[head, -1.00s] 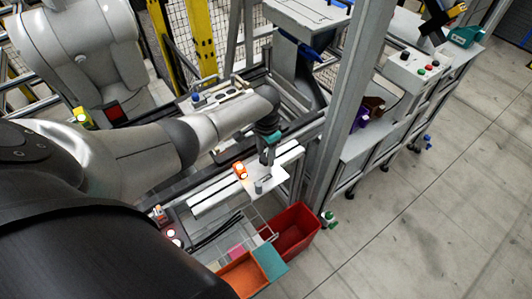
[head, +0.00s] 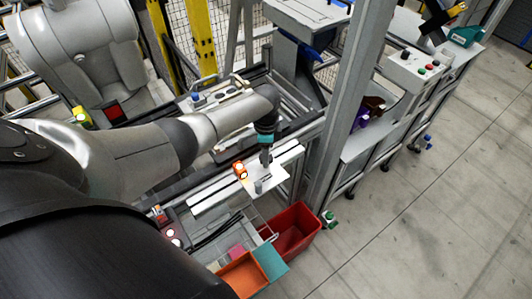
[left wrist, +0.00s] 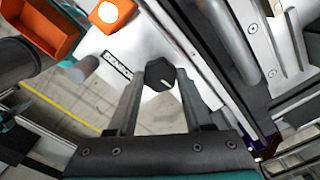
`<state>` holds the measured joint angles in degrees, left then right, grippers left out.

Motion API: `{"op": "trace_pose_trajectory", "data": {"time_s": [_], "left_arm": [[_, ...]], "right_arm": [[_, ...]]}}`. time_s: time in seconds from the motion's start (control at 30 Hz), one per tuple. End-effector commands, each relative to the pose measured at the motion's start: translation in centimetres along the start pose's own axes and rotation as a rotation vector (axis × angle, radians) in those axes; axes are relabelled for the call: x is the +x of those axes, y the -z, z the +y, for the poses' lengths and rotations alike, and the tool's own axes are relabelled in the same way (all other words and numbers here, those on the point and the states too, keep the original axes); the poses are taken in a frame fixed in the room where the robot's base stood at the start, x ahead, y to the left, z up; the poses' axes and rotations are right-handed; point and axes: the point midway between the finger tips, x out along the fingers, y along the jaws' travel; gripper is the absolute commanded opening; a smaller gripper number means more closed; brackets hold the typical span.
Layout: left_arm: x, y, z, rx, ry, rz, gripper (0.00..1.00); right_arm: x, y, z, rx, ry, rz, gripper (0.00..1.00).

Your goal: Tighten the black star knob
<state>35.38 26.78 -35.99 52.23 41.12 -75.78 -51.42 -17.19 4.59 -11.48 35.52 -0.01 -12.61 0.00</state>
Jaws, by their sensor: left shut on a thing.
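The black star knob (left wrist: 160,74) shows in the left wrist view, with a pale line on its face. It stands at the white plate (left wrist: 93,38), which also shows in the head view (head: 275,178). My left gripper (left wrist: 162,80) is shut on the knob, one finger on each side of it. In the head view my left gripper (head: 266,158) points down at the plate, and the knob is hidden or too small to make out there. My right gripper is in neither view.
An orange block with a white disc (head: 240,170) and a grey post (head: 258,187) stand close to the gripper on the plate. A red bin (head: 308,232) and an orange bin (head: 243,275) sit in front. A grey upright (head: 345,100) rises to the right.

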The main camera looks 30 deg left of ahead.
Motion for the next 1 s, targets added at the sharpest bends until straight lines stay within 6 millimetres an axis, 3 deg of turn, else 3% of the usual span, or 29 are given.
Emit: {"op": "trace_pose_trajectory", "data": {"time_s": [0.5, 0.53, 0.8, 1.0], "left_arm": [[-0.09, 0.09, -0.06, 0.02, 0.001, 0.003, 0.0], [-0.09, 0.09, -0.06, 0.02, 0.001, 0.003, 0.52], [-0.05, 0.06, -0.03, 0.02, 0.001, 0.001, 0.81], [-0.02, 0.04, -0.01, 0.019, 0.0, 0.001, 0.81]], "right_arm": [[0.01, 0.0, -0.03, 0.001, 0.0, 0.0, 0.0], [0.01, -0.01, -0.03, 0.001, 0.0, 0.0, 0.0], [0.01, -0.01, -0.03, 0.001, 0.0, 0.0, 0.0], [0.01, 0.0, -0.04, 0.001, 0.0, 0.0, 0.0]]}}
